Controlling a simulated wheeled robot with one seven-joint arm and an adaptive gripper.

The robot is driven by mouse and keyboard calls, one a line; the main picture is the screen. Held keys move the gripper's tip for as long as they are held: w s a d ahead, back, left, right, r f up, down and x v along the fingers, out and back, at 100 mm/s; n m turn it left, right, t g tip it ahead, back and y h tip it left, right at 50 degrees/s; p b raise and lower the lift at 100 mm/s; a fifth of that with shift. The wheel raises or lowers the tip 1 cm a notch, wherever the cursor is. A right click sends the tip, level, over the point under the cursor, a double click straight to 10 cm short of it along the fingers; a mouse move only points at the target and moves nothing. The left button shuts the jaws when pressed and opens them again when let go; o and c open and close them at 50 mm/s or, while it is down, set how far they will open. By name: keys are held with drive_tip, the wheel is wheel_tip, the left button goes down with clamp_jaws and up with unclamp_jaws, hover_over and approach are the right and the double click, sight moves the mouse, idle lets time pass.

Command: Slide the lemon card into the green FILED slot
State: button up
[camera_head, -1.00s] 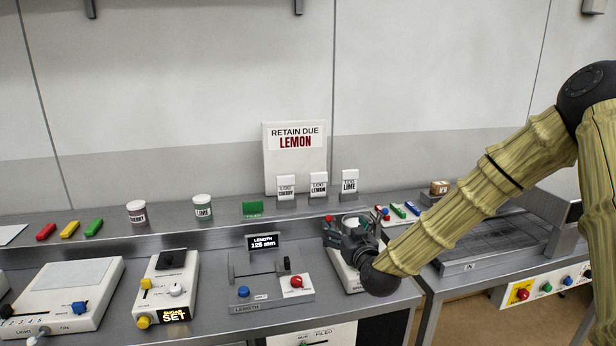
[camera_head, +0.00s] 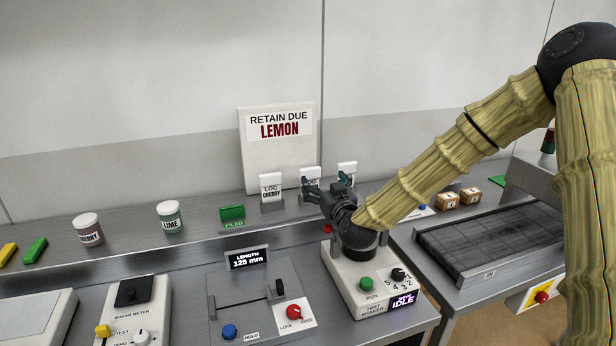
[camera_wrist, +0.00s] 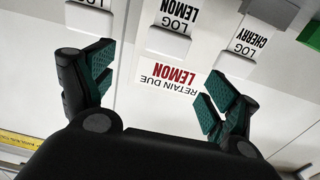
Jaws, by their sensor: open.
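The lemon card (camera_head: 310,174) is white and stands upright in the middle of a row of three on the back shelf. My gripper (camera_head: 328,184) is in front of it and hides its lower part. In the wrist view the lemon card (camera_wrist: 172,30) appears upside down, its label reading LOG LEMON. It lies past the fingertips, sideways between the two spread fingers (camera_wrist: 155,82). My gripper is open and empty. The green FILED slot (camera_head: 232,213) is on the shelf, left of the cards.
The cherry card (camera_head: 271,186) stands to the left, the lime card (camera_head: 347,168) to the right. A RETAIN DUE LEMON sign (camera_head: 279,150) stands behind. The LIME jar (camera_head: 170,215) is left of the slot. The test device (camera_head: 372,283) sits below my wrist.

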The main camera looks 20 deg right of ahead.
sight(311, 170)
drive_tip(key=w, duration=0.1)
drive_tip(key=w+a, duration=0.1)
drive_tip(key=w, duration=0.1)
drive_tip(key=w+p, duration=0.1)
drive_tip(key=shift+w+a, duration=0.3)
drive_tip(key=shift+w, duration=0.1)
drive_tip(key=w+p, duration=0.1)
drive_tip(key=w, duration=0.1)
drive_tip(key=w+p, duration=0.1)
drive_tip(key=shift+w+d+p, duration=0.3)
drive_tip(key=shift+w+d, duration=0.05)
drive_tip(key=shift+w, duration=0.9)
drive_tip(key=c, duration=1.2)
